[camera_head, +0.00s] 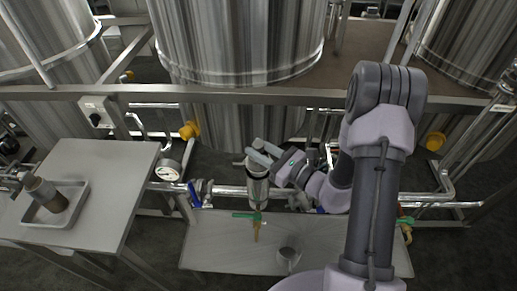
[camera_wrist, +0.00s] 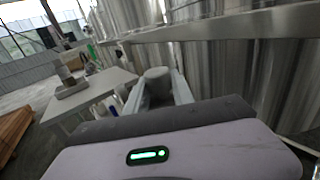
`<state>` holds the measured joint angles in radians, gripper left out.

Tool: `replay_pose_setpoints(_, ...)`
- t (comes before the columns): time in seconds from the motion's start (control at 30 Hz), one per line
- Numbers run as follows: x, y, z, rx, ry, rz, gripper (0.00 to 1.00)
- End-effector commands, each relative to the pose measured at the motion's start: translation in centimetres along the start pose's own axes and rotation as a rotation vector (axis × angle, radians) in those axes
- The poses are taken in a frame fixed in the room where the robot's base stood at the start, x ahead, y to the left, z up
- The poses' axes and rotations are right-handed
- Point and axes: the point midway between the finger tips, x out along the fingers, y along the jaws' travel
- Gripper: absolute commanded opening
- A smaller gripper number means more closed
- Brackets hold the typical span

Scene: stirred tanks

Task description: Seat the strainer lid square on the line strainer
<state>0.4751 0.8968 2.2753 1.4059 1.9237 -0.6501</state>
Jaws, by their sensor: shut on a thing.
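The line strainer (camera_head: 258,190) is an upright metal cylinder at the middle of the head view, in the pipework above the grey tray. My gripper (camera_head: 262,154) is at its top, with its fingers reaching in from the right. In the wrist view my gripper (camera_wrist: 157,92) is shut on a grey round strainer lid (camera_wrist: 157,76) between its two fingers. In the head view the fingers largely cover the lid, which appears at or just above the strainer's top. I cannot tell whether lid and strainer touch or whether the lid is square.
A green-handled valve (camera_head: 246,214) is below the strainer, and a blue handle (camera_head: 194,192) and a gauge (camera_head: 169,171) are to its left. A steel table (camera_head: 100,165) at left bears a tray (camera_head: 72,213) with a brownish cylinder (camera_head: 46,194). Large tanks (camera_head: 235,40) and a frame rail stand behind.

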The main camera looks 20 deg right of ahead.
Motion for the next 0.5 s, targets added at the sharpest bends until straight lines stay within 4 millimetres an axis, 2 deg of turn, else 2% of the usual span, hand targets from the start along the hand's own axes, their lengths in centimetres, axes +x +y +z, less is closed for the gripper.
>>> replay_pose_setpoints(0.5, 0.01, -0.02, -0.62, 0.0, -0.001, 0.0, 0.0)
